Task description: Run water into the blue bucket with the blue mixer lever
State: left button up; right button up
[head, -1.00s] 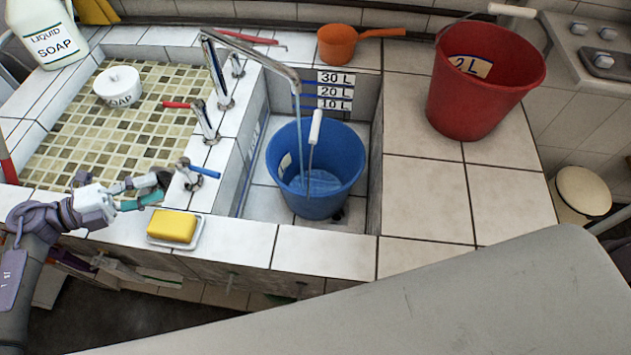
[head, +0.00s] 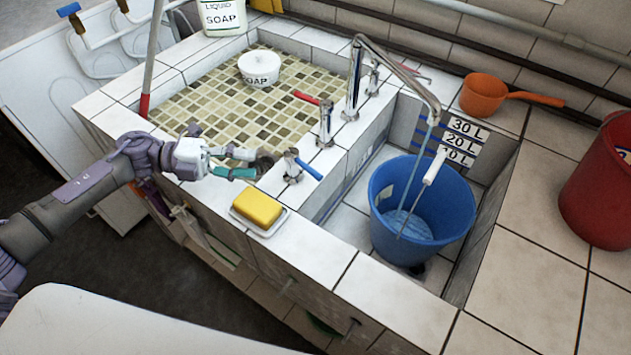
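The blue mixer lever (head: 309,170) sits on its short metal valve at the front of the ledge between the two basins. The metal spout (head: 399,66) reaches over the deep basin, and a thin stream of water falls from it into the blue bucket (head: 385,217). The bucket stands upright in the basin with shallow water (head: 409,225) in its bottom. Its white handle grip (head: 435,166) rests across it. My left gripper (head: 264,165) is just left of the lever's valve, with its fingertips close to it. I cannot tell whether they touch or how far the fingers are apart. My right gripper is out of view.
A yellow soap bar (head: 257,206) on a white dish lies just in front of the lever. A red lever (head: 306,97) stands behind it. An orange scoop (head: 484,95) and a red bucket (head: 600,190) stand right of the deep basin. A soap tub (head: 258,68) sits in the tiled basin.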

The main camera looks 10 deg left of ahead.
aim_at(307, 171)
pick_arm(q)
jog(key=shift+d, duration=0.4)
jog(key=p+x, duration=0.3)
jog(key=x, duration=1)
grip_shut()
